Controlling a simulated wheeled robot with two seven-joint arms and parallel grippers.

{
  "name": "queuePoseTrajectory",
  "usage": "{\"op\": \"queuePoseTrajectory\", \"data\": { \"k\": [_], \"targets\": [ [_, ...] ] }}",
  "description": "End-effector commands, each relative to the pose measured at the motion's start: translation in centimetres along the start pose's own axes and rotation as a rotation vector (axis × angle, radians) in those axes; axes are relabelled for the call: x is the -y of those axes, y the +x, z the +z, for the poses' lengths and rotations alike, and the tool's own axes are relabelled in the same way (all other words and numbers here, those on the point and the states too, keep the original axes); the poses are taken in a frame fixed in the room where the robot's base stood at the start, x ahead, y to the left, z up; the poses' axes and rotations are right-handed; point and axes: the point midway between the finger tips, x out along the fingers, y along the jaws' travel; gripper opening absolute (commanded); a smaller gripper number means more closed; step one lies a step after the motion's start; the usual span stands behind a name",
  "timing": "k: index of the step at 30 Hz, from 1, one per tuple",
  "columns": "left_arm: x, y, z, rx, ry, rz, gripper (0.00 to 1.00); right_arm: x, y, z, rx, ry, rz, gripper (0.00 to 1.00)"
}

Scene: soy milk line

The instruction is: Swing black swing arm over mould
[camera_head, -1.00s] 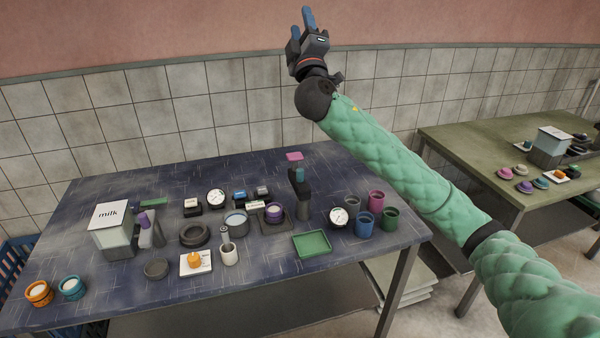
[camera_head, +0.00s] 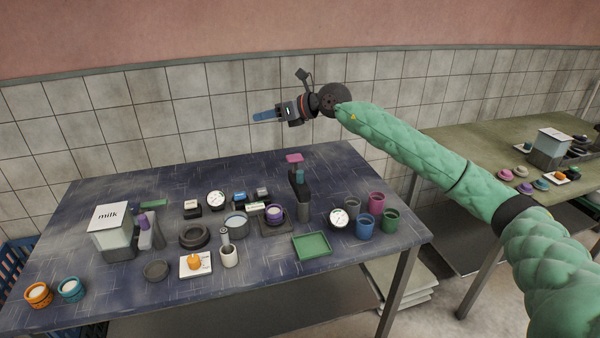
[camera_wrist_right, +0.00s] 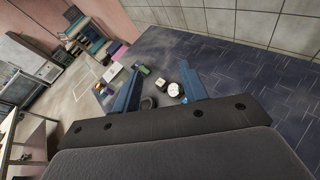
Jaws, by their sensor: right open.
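A black upright post (camera_head: 303,204) stands near the back middle of the blue table, with a teal part and a pink piece (camera_head: 294,158) at its top. I take it for the swing arm's stand, but the arm's exact shape is too small to tell. Just left of it, a purple round piece (camera_head: 274,212) sits on a dark square base (camera_head: 272,231) and looks like the mould. My right gripper (camera_head: 262,115) is up behind the table's back edge, above and apart from the post, blue fingers pointing left. The right wrist view shows its fingers (camera_wrist_right: 160,94) spread and empty. My left gripper is out of view.
A milk box machine (camera_head: 108,215), a dark ring (camera_head: 194,236), gauges, cups and a green tray (camera_head: 311,245) crowd the blue table (camera_head: 350,275). The tiled wall (camera_head: 180,115) rises behind. A green table stands at right.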

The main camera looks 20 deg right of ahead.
Motion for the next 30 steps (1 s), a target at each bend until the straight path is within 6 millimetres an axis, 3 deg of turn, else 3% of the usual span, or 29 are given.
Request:
{"op": "queuePoseTrajectory", "data": {
  "k": [6, 12, 20, 30],
  "targets": [
    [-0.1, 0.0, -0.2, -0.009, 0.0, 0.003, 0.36, 4.1, -1.4, -6.8, -0.36, -0.081, -0.128, 0.43],
    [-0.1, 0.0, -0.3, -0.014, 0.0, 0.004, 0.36, 6.0, -4.3, -11.4, -0.65, -0.112, -0.212, 0.43],
    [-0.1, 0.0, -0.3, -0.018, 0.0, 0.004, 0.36, 6.0, -6.5, -13.9, -0.826, -0.1, -0.224, 0.43],
    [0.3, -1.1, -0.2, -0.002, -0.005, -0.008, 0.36, 6.5, -5.2, -15.6, -0.836, -0.098, -0.222, 0.43]
  ]
}}
